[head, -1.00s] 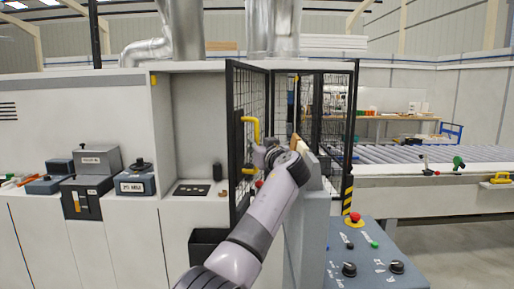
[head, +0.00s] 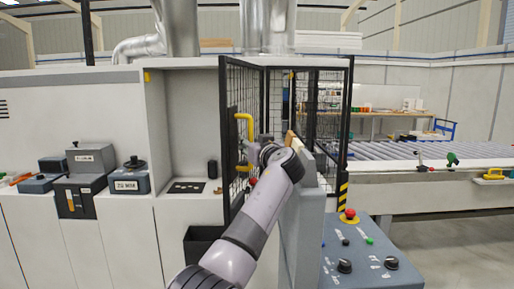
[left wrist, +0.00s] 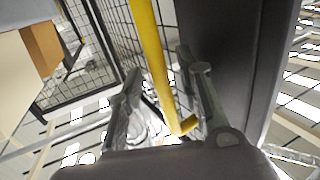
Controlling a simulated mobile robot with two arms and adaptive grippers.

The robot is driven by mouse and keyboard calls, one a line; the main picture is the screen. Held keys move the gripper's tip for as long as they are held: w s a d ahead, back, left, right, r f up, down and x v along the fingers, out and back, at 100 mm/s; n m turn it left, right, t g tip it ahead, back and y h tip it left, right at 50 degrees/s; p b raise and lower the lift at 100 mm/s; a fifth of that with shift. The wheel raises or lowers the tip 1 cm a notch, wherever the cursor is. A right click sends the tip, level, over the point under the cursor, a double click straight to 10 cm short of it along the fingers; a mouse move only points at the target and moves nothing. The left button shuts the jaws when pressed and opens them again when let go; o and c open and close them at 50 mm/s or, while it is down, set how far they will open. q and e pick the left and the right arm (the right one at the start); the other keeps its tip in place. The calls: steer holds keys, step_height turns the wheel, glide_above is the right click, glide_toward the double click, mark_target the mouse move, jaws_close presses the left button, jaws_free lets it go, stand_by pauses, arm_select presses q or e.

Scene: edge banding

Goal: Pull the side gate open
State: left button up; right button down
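The side gate (head: 234,100) is a black-framed wire mesh panel in the middle of the head view, standing at an angle to the machine's front. Its yellow bar handle (head: 250,127) is upright on the mesh. My left gripper (head: 252,155) is at the handle's lower part, and my forearm hides part of the gate below it. In the left wrist view the handle (left wrist: 149,40) passes between the two fingers of my left gripper (left wrist: 163,88). Gaps show on both sides of the bar, so the fingers look open around it. My right gripper is out of view.
A grey panel (head: 303,230) and a blue control console (head: 365,262) with a red emergency button (head: 349,214) stand close right of my arm. A roller conveyor (head: 400,151) lies further right. A black bin (head: 204,245) hangs left of the gate.

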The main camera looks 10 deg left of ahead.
arm_select(q)
steer(key=v, duration=1.2)
steer(key=shift+a, duration=0.15)
